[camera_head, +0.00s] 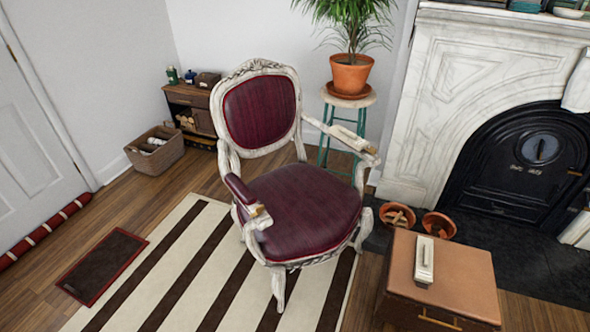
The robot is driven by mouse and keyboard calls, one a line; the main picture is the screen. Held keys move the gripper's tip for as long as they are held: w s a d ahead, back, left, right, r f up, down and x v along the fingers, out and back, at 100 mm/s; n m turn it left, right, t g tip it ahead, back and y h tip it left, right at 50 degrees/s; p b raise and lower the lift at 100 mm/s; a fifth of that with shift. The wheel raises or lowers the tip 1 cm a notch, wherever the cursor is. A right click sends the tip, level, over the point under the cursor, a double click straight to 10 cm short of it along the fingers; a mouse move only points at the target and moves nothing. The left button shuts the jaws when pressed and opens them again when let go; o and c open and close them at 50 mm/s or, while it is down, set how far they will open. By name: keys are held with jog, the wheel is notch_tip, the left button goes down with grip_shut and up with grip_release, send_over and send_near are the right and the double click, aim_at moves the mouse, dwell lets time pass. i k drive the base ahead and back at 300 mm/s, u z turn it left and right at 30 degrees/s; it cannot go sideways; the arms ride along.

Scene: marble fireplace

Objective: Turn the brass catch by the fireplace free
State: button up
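The fireplace (425,110) has a pale marble surround at the right, around a black arched metal insert (510,165) with a round plate in it. A small brass-coloured piece (575,172) shows at the insert's right side. It is too small to tell if it is a catch or how it is turned. A brown box (455,275) stands in front of the hearth, with a brass-coloured bar (440,322) low on its front and a pale handle-like object on top. I cannot tell which brass part is the catch. My gripper is not in view.
A carved armchair (305,205) with dark red seat stands mid-room on a striped rug (190,280). Two terracotta pots (438,225) sit on the dark hearth (520,255). A potted plant (350,75) stands on a stool. The floor left of the rug holds a small mat (103,265).

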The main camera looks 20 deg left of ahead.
aim_at(372, 150)
jog(key=k, duration=0.55)
jog(key=u, duration=0.5)
jog(key=i, duration=1.65)
jog(key=z, duration=0.5)
